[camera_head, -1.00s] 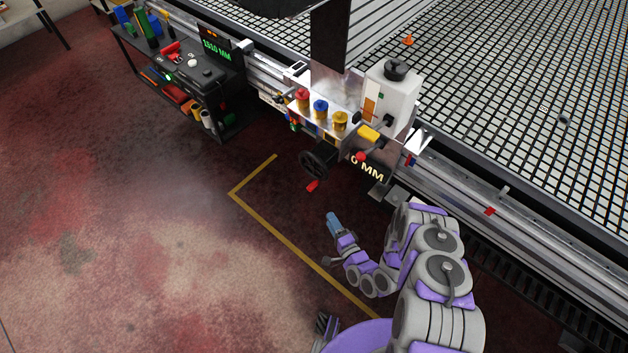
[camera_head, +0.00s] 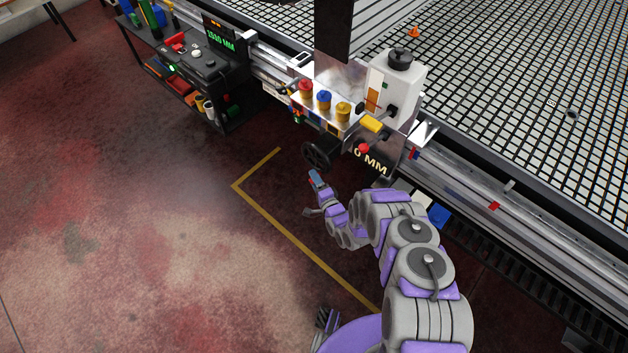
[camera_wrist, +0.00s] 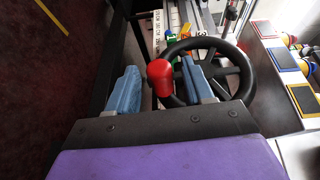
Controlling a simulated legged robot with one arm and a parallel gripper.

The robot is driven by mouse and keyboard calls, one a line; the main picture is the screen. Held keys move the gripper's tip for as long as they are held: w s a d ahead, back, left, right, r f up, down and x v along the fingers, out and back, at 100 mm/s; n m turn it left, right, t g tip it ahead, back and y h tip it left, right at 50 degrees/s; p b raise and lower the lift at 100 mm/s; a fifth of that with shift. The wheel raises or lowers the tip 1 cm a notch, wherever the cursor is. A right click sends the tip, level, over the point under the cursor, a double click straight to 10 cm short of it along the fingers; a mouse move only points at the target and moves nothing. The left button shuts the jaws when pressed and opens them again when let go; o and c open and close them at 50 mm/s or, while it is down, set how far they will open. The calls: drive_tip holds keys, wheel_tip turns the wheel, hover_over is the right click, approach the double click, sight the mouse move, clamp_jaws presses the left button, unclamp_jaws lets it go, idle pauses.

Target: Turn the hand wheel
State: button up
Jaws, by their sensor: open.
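The hand wheel (camera_head: 318,155) is a black spoked wheel on the front of the machine below the coloured knobs. In the wrist view the wheel (camera_wrist: 246,72) stands just ahead, with its red handle (camera_wrist: 160,72) on the left side of its rim. My gripper (camera_head: 315,178) is close in front of the wheel. In the wrist view its two blue fingers (camera_wrist: 158,88) are open, with the red handle showing between them, nearer the right finger. I cannot tell whether a finger touches the handle. In the head view the gripper mostly hides the handle.
The machine carries red, blue and yellow knobs (camera_head: 324,98) and a red-tipped lever (camera_head: 364,148) right of the wheel. A black tool cart (camera_head: 228,112) stands to the left. The grid table (camera_head: 530,110) lies behind. Floor with a yellow line (camera_head: 262,212) is clear at left.

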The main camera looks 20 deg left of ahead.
drive_tip(key=shift+w+a+f, duration=0.1)
drive_tip(key=shift+w+a, duration=0.2)
drive_tip(key=shift+a, duration=0.25)
drive_tip(key=shift+d, duration=0.15)
drive_tip(key=c, duration=0.5)
clamp_jaws()
drive_tip(key=shift+s, duration=0.1)
